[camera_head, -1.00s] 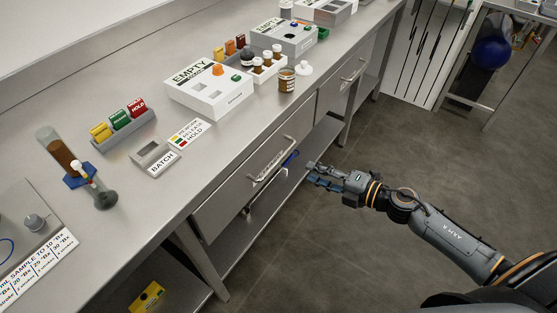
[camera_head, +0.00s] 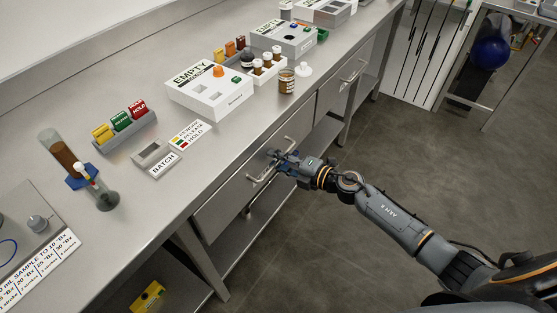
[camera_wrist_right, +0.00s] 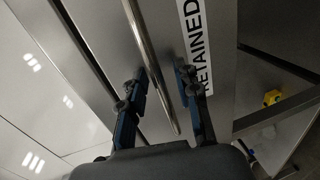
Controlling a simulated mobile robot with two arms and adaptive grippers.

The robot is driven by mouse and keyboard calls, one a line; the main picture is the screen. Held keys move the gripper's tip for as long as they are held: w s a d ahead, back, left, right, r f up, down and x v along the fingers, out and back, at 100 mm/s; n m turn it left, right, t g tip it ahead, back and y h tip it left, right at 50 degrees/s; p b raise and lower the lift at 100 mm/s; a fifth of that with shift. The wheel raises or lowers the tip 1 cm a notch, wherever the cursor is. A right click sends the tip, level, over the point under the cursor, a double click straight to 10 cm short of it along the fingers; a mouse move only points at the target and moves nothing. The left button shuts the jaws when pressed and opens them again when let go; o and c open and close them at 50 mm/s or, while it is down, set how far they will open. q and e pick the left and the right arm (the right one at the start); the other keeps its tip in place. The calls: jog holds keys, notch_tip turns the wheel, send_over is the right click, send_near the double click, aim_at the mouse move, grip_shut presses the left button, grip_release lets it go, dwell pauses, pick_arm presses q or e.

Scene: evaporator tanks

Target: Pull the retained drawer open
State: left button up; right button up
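The retained drawer (camera_head: 230,198) is a steel front under the bench, and it looks closed. Its bar handle (camera_head: 258,178) runs along the front. In the right wrist view the drawer front carries a white label (camera_wrist_right: 194,42) reading RETAINED, and the handle bar (camera_wrist_right: 146,55) runs between the fingers. My right gripper (camera_head: 275,157) is at the far end of the handle. In the wrist view its blue fingers (camera_wrist_right: 164,86) are apart, one on each side of the bar, with gaps visible. My left gripper is not in view.
A second drawer (camera_head: 338,92) with a handle is farther along the bench. The bench top (camera_head: 118,218) holds a white EMPTY box (camera_head: 210,95), a BATCH tray (camera_head: 154,154) and a brown jar (camera_head: 286,81) near the edge. The floor (camera_head: 330,260) in front is clear.

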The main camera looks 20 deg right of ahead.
jog(key=shift+c, duration=0.4)
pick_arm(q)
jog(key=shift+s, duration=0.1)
pick_arm(e)
grip_shut()
